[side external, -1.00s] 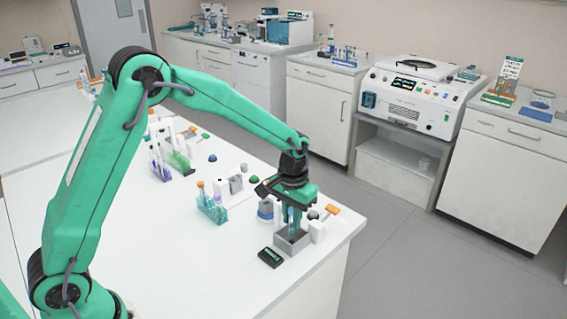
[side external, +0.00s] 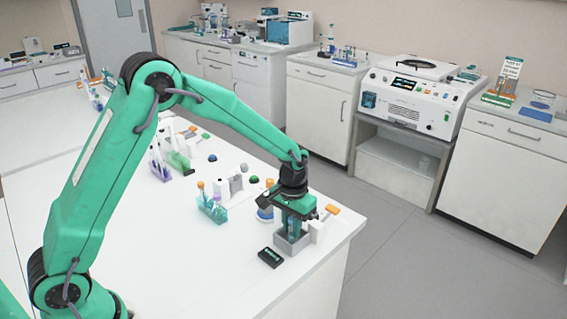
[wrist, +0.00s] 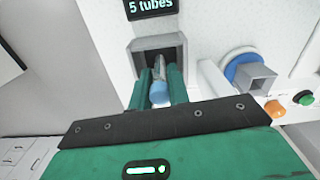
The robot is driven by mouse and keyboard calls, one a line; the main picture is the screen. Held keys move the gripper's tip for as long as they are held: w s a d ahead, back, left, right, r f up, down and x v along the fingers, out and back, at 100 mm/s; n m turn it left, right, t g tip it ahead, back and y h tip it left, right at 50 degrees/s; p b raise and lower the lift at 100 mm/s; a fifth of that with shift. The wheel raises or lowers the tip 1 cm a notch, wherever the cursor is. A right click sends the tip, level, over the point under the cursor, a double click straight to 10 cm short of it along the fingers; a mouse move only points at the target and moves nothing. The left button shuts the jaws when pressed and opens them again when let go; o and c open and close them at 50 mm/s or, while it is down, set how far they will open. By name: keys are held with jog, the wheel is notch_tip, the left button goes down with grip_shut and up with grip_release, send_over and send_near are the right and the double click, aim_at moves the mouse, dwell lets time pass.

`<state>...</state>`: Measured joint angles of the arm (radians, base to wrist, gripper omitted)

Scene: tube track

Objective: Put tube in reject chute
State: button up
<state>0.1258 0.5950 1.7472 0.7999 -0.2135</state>
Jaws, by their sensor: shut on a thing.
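In the side view my gripper (side external: 294,222) is right above the grey chute (side external: 291,244) near the bench's front right corner. The tube is mostly hidden there by the fingers and the chute walls.
A dark display (wrist: 151,8) reading "5 tubes" lies beside the chute. A blue round piece with a grey square top (wrist: 246,72) stands close by. Orange (wrist: 274,108) and green (wrist: 303,97) buttons are near it. A rack of tubes (side external: 212,207) stands to the left.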

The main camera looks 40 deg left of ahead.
jog(key=o, duration=0.8)
jog(key=shift+r, duration=0.1)
notch_tip(320, 180, up, 7)
jog(key=shift+f, duration=0.1)
jog(key=shift+r, duration=0.4)
dwell(0.9)
